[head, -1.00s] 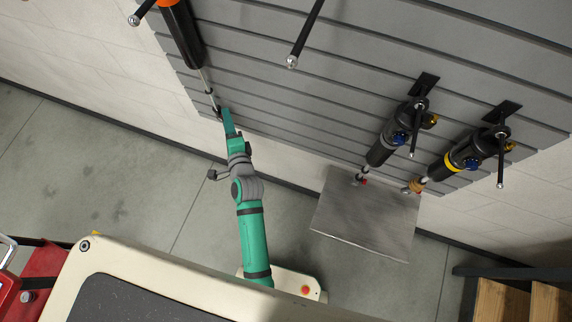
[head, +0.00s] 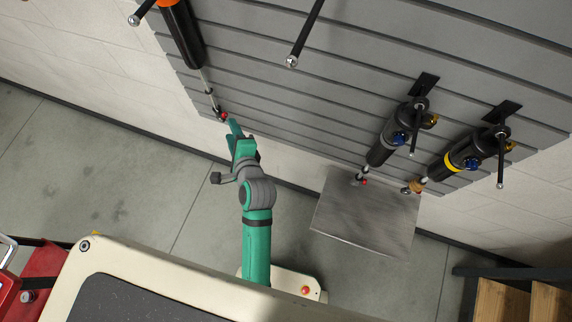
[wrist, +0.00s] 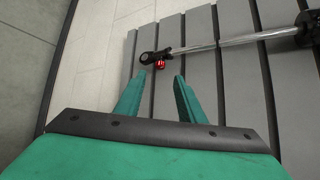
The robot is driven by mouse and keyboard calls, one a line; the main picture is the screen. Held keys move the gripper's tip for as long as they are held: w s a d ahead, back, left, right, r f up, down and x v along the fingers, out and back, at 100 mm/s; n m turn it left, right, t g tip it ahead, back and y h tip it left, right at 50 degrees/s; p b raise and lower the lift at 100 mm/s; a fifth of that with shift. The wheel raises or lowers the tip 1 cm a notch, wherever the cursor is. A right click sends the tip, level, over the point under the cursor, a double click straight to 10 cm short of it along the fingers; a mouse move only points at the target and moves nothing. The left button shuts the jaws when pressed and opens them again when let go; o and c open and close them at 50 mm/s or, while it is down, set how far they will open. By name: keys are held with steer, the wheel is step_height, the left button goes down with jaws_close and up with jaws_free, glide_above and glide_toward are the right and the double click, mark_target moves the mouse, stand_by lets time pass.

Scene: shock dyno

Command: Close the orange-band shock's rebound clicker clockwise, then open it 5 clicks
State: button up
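The orange-band shock (head: 182,35) hangs on the slatted wall at the upper left of the head view, its orange band at the top edge. Its thin shaft runs down to an end eye with a small red clicker knob (head: 223,116). In the wrist view the shaft (wrist: 235,40) comes in from the right, and the red knob (wrist: 160,64) shows just beyond and between the fingertips. My gripper (wrist: 160,77) is open and empty, with a gap between the fingers. In the head view my gripper (head: 233,125) is just below the knob, apparently not gripping it.
Black pegs (head: 305,35) stick out from the wall. A grey metal plate (head: 365,220) is below the second shock.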

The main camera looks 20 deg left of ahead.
steer(key=s+d+n+t+h, duration=0.2)
steer(key=s+d+n+h, duration=0.1)
steer(key=s+d, duration=0.4)
steer(key=s+d+n+t+h, duration=0.2)
steer(key=s+d+n+h, duration=0.2)
steer(key=s+d, duration=0.4)
steer(key=shift+d+f+n, duration=0.35)
steer(key=shift+d+n, duration=0.05)
steer(key=shift+d, duration=2.6)
